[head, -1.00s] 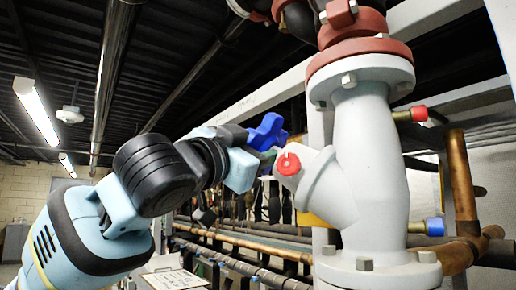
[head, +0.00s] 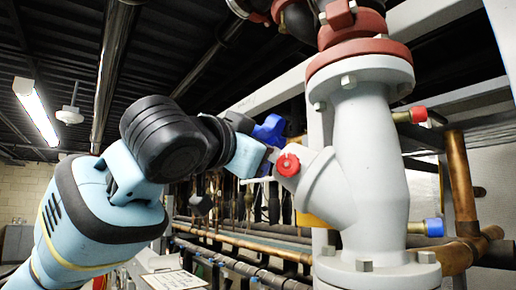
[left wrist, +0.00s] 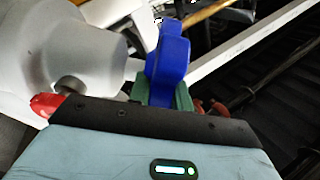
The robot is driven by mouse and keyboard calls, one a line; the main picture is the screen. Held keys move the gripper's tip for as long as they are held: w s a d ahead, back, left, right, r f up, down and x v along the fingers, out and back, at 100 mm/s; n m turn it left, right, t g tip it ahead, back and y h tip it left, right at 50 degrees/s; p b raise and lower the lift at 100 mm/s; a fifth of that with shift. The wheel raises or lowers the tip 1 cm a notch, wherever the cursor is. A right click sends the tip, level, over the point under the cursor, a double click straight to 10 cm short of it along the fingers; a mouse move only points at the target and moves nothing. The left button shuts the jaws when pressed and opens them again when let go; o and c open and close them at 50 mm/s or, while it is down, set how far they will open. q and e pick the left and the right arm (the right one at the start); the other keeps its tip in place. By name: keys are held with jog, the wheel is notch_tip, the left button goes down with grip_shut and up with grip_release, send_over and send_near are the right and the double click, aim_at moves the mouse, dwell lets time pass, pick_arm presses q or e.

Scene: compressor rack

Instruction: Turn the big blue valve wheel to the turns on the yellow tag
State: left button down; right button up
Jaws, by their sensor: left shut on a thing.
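The blue valve wheel (head: 270,129) sits on the angled stem of the grey valve body (head: 375,165). Only part of the wheel shows in the head view, behind my wrist. In the left wrist view a lobe of the blue wheel (left wrist: 170,62) stands between the green finger pads of my left gripper (left wrist: 166,95). The left gripper (head: 268,151) is shut on the wheel. A yellow patch (head: 313,221) shows behind the valve; I cannot tell whether it is the tag, and no writing is readable. My right gripper is out of view.
A red cap (head: 288,165) sits on the valve's side, close to my gripper. A copper pipe (head: 461,185) stands at the right. Horizontal pipes (head: 245,250) run below the wheel. A white sheet with writing (head: 175,279) is at the bottom.

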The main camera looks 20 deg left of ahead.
pick_arm(q)
jog(key=n+g+y, duration=0.2)
jog(key=y, duration=0.1)
jog(key=g+y, duration=0.2)
jog(key=shift+d+r+n, duration=0.3)
jog(key=shift+r+n, duration=0.05)
jog(key=shift+n, duration=0.05)
jog(key=shift+w+r+n+g+y, duration=0.15)
jog(key=shift+n+g+y, duration=0.75)
jog(key=shift+g+y, duration=0.85)
jog(key=shift+w+d+n+g+y, duration=0.15)
jog(key=shift+n+g+y, duration=0.2)
jog(key=shift+g, duration=0.9)
jog(key=c, duration=1.3)
grip_release()
jog(key=shift+r, duration=0.2)
